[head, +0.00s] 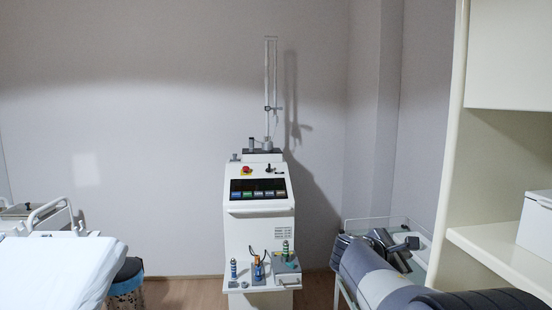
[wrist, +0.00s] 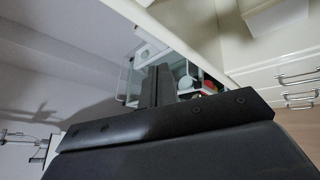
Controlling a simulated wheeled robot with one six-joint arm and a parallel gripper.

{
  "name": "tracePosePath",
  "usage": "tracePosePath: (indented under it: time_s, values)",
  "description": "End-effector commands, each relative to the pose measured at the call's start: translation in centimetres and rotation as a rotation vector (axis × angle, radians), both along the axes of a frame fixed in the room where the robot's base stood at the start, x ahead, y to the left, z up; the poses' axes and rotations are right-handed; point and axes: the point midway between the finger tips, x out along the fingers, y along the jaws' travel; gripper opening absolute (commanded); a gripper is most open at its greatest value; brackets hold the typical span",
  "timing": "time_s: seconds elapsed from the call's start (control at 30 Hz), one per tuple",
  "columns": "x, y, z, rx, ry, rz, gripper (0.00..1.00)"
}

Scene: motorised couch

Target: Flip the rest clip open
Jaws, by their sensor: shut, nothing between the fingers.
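A white machine (head: 260,215) stands against the back wall. A tall, thin upright frame (head: 271,70) rises from its top. A small dark clip-like part (head: 271,108) sits partway up this frame; it is too small to tell whether it is open or shut. Part of the frame seems to show at the left edge of the wrist view (wrist: 18,139). My gripper (head: 410,244) is low at the right, well apart from the machine. In the wrist view its dark fingers (wrist: 157,85) are together, with nothing held.
A glass-sided trolley (head: 418,232) stands behind my gripper. White shelving (head: 495,245) rises at the right. A bed with a white sheet (head: 55,265) and a patterned stool (head: 127,280) are at the left. Several coloured handpieces (head: 258,270) stand on the machine's front ledge.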

Motion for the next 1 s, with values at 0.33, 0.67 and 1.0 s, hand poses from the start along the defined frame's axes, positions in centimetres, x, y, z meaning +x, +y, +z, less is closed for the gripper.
tracePosePath:
  time_s: [0.33, 0.67, 1.0]
  values:
    - [9.4, -2.8, 18.8, -0.686, 0.209, 0.064, 0.00]
    - [10.4, -2.7, 21.0, -0.796, 0.248, 0.053, 0.00]
    - [10.4, -2.7, 21.0, -0.794, 0.247, 0.054, 0.00]
